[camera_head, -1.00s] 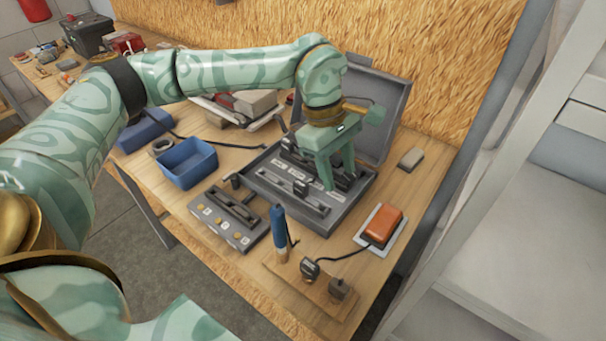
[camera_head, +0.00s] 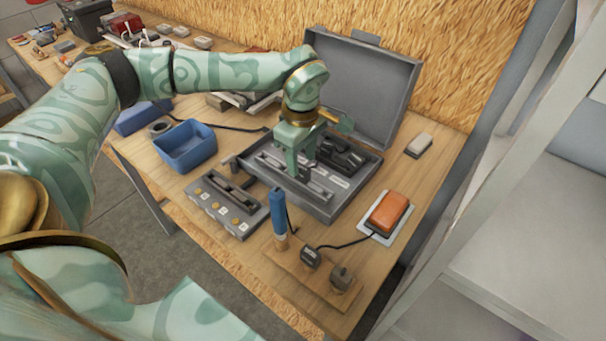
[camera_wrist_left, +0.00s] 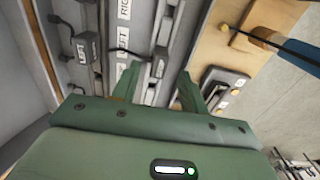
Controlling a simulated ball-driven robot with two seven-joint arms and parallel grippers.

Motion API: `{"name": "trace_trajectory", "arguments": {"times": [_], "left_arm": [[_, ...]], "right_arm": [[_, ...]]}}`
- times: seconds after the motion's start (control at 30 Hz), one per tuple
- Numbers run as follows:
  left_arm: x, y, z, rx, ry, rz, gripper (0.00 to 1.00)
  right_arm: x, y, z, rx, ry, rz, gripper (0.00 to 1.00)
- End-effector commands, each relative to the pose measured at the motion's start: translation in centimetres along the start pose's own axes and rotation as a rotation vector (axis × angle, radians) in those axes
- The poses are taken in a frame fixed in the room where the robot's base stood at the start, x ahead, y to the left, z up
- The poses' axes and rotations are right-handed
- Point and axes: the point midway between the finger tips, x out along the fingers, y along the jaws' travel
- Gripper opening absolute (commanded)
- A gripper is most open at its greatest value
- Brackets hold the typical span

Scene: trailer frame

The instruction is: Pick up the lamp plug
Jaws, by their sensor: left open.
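An orange lamp (camera_head: 388,212) sits on a pale plate at the right of the bench. A black cord runs from it to a small dark plug (camera_head: 311,257) on a wooden board (camera_head: 290,266) near the front edge. My left gripper (camera_head: 299,168) is open and points down over the open grey case (camera_head: 328,212), left of and behind the plug and apart from it. In the left wrist view, my two fingers (camera_wrist_left: 158,84) are spread with nothing seen held between them, above grey strips with white labels. I cannot make out the plug there. My right gripper is not in view.
A blue-handled tool (camera_head: 278,214) stands upright on the board beside the plug. A dark block (camera_head: 343,278) sits right of the plug. A grey tray with knobs (camera_head: 222,205) and a blue bin (camera_head: 185,147) lie left. The case's raised lid (camera_head: 362,85) stands behind my gripper.

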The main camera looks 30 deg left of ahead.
Motion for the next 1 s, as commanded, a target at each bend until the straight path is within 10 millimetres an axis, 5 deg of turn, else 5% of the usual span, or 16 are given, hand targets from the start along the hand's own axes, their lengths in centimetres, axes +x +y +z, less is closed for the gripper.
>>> {"name": "trace_trajectory", "arguments": {"times": [0.27,0.47,0.6,1.0], "left_arm": [[4.3,0.1,0.1,0.000,-0.001,-0.003,0.44],[4.1,0.1,0.1,0.000,-0.001,-0.001,0.41],[4.1,0.1,0.1,0.000,-0.001,-0.002,0.09],[3.7,0.1,0.1,0.000,-0.001,0.000,0.09]], "right_arm": [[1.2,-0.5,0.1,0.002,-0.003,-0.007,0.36],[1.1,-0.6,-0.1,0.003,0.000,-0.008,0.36],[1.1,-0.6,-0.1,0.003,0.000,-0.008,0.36],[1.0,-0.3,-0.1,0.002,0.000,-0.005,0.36]]}}
